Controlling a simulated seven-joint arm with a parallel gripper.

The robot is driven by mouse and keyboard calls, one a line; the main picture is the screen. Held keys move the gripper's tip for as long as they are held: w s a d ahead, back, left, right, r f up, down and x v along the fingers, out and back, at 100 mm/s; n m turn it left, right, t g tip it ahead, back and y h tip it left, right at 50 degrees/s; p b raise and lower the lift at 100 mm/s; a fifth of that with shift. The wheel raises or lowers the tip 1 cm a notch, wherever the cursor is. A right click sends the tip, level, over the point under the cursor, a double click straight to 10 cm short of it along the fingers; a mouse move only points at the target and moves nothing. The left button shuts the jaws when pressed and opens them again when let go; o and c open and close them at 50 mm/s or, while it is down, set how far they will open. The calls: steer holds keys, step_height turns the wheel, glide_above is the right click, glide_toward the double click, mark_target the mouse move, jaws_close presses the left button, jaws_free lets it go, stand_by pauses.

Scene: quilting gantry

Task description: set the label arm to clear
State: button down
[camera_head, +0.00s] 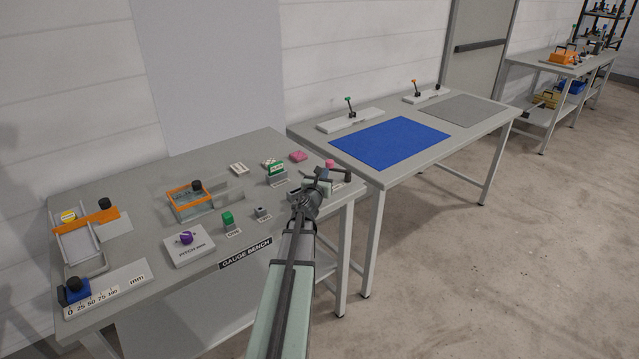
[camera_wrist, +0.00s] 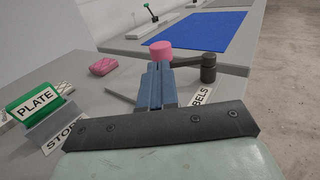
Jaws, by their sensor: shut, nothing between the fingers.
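The label arm (camera_wrist: 190,62) is a dark horizontal bar with a dark cylindrical knob at its right end, beside the LABELS plate (camera_wrist: 201,98). A pink round cap (camera_wrist: 160,50) shows at its left end, just beyond my fingertips. In the head view the dark arm (camera_head: 347,176) and pink cap (camera_head: 330,163) are at the bench's right corner. My gripper (camera_wrist: 156,75) is shut and empty, its fingertips close to the pink cap. I cannot tell whether they touch it. My fingers and wrist hide the arm's base and part of the plate, so any setting marks there are hidden.
A green PLATE block (camera_wrist: 38,100) stands in a grey STORE holder left of my gripper. A pink block (camera_wrist: 104,66) lies behind it. The second table with a blue mat (camera_head: 390,142) is beyond the bench's right edge. Other gauges fill the bench's left side.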

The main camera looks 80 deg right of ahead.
mark_target(329, 160)
steer(key=shift+s+d, duration=0.15)
steer(key=shift+d, duration=0.6)
steer(key=shift+s+d, duration=0.1)
steer(key=shift+d, duration=0.6)
steer(key=shift+w+d, duration=0.15)
steer(key=shift+d, duration=0.25)
steer(key=shift+w+d, duration=0.15)
steer(key=shift+d, duration=2.65)
steer(key=shift+s+d, duration=0.5)
steer(key=shift+d, duration=0.1)
steer(key=shift+a, duration=0.1)
